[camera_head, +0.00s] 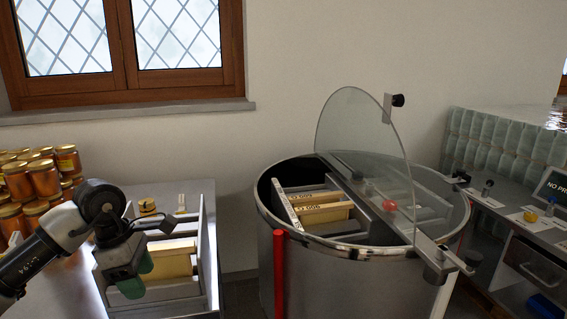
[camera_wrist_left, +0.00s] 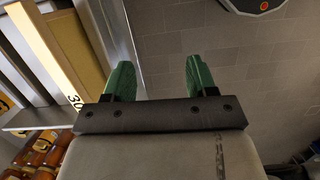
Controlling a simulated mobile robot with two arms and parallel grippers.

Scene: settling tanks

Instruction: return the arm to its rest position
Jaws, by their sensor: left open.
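My left arm (camera_head: 50,245) comes in from the left in the head view, and its gripper (camera_head: 130,280) hangs over the left bench beside a rack of frames. In the left wrist view the two green fingers of the left gripper (camera_wrist_left: 160,80) stand apart with nothing between them. A rack (camera_head: 207,250) with pale wooden frames (camera_head: 172,260) is right by the gripper. Frames (camera_wrist_left: 65,50) also show at the upper left of the wrist view, apart from the fingers. My right gripper is in neither view.
A round metal drum (camera_head: 330,270) with a raised clear lid (camera_head: 350,140) stands at the centre right, frames inside. Golden jars (camera_head: 40,180) are stacked at the left. A bench (camera_head: 510,220) with small bottles is at the right. Floor shows between rack and drum.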

